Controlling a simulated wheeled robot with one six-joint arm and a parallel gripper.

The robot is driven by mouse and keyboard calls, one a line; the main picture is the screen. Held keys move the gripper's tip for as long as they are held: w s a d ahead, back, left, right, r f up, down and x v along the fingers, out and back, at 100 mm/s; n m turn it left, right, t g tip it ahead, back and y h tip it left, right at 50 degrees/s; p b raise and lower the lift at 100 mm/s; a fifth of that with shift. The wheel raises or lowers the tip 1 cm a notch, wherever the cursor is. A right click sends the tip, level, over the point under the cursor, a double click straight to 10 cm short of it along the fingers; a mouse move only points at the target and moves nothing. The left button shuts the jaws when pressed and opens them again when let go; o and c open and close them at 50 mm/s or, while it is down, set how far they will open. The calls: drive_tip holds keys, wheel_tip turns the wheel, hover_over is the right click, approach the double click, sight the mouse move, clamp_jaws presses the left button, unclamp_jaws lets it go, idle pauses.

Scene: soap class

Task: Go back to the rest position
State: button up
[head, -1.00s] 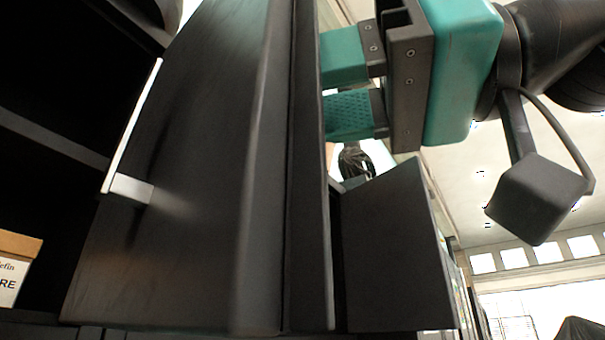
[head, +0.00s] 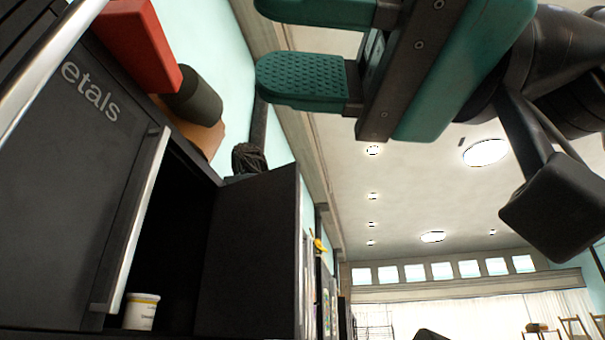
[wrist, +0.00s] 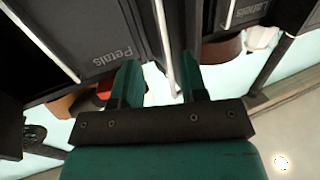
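My gripper (head: 278,42) is at the top of the head view, its two teal fingers spread apart with nothing between them. It is clear of the dark cabinet door marked "Petals" (head: 75,180), which stands at the left with a long silver handle (head: 135,220). In the wrist view my gripper (wrist: 160,75) is also open. The handle (wrist: 163,45) shows beyond and between the fingertips there, and the Petals door (wrist: 95,40) is at the left.
A dark opening beside the door holds a white tub (head: 141,311). A red box (head: 138,42) and a dark cylinder (head: 193,96) sit on top of the cabinet. A dark panel (head: 250,255) stands right of the opening. The right side is open room.

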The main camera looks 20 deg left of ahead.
idle(0.3)
drive_tip(key=w+d+f+m+t+h, duration=0.2)
drive_tip(key=w+f+m+t, duration=0.3)
drive_tip(key=w+f, duration=0.45)
drive_tip(key=w+d+f+m+t+h, duration=0.1)
drive_tip(key=w+f+m+t, duration=0.45)
drive_tip(key=f, duration=0.65)
drive_tip(key=s+d+f+m+h, duration=0.2)
drive_tip(key=d+f+m+h, duration=0.1)
drive_tip(key=d+f, duration=0.6)
drive_tip(key=s+d+f+m+g+h, duration=0.1)
drive_tip(key=d+f+m+h, duration=0.2)
drive_tip(key=d+f, duration=0.6)
wheel_tip(320, 180, down, 6)
drive_tip(key=shift+s+d+f+h, duration=0.15)
drive_tip(key=shift+s+h, duration=0.2)
drive_tip(key=shift+h, duration=0.85)
drive_tip(key=shift+m+g, duration=0.25)
